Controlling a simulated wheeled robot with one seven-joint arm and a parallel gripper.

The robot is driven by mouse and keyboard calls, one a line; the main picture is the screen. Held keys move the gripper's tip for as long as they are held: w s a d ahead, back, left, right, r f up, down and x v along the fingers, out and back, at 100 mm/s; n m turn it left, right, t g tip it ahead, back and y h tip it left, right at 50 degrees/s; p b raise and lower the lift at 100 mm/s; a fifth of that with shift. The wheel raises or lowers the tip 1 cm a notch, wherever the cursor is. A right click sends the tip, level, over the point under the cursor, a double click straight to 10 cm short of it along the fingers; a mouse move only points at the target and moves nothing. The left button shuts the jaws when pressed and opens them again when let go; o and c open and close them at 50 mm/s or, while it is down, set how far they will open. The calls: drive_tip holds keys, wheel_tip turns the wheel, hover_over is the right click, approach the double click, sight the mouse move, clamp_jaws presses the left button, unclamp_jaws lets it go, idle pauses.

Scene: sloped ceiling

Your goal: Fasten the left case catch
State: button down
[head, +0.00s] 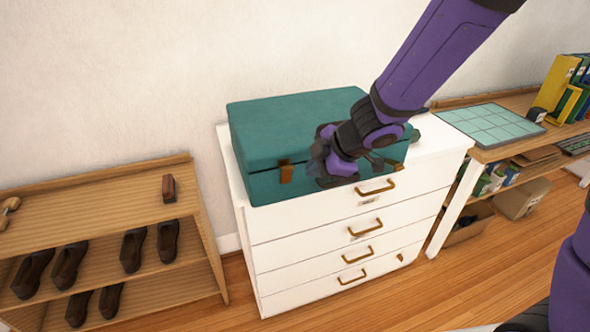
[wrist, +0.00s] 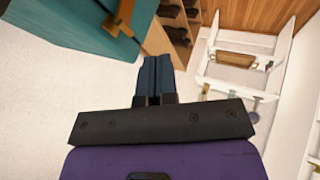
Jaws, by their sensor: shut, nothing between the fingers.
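The teal case (head: 285,125) sits with its lid down on top of a white chest of drawers. Its left catch (head: 286,171) is a small brown-gold piece on the front face, near the lid seam. In the wrist view the case (wrist: 85,28) fills the upper left, and a catch (wrist: 121,18) shows on its face; I cannot tell whether it is fastened. My gripper (wrist: 155,65) is shut and empty, apart from the catch. In the head view my gripper (head: 319,160) is at the case's front, right of the left catch, and my arm hides the front's right part.
The white chest of drawers (head: 350,236) has gold handles. A wooden shoe rack (head: 110,207) stands to its left, with a brush (head: 168,188) on top. A desk with a pale green gridded board (head: 490,123) and books stands right. Wooden floor is clear in front.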

sight(285, 167)
drive_tip(key=w+a+f, duration=0.4)
drive_tip(key=w+f, duration=0.1)
drive_tip(key=w, duration=0.1)
idle(0.5)
drive_tip(key=shift+w+a, duration=0.1)
drive_tip(key=shift+w+a+r, duration=0.15)
drive_tip(key=shift+w+r, duration=0.1)
drive_tip(key=shift+w, duration=0.2)
drive_tip(key=shift+w+a+r, duration=0.1)
drive_tip(key=shift+w+r, duration=0.1)
drive_tip(key=shift+w, duration=0.25)
drive_tip(key=shift+r, duration=0.15)
drive_tip(key=shift+r, duration=0.65)
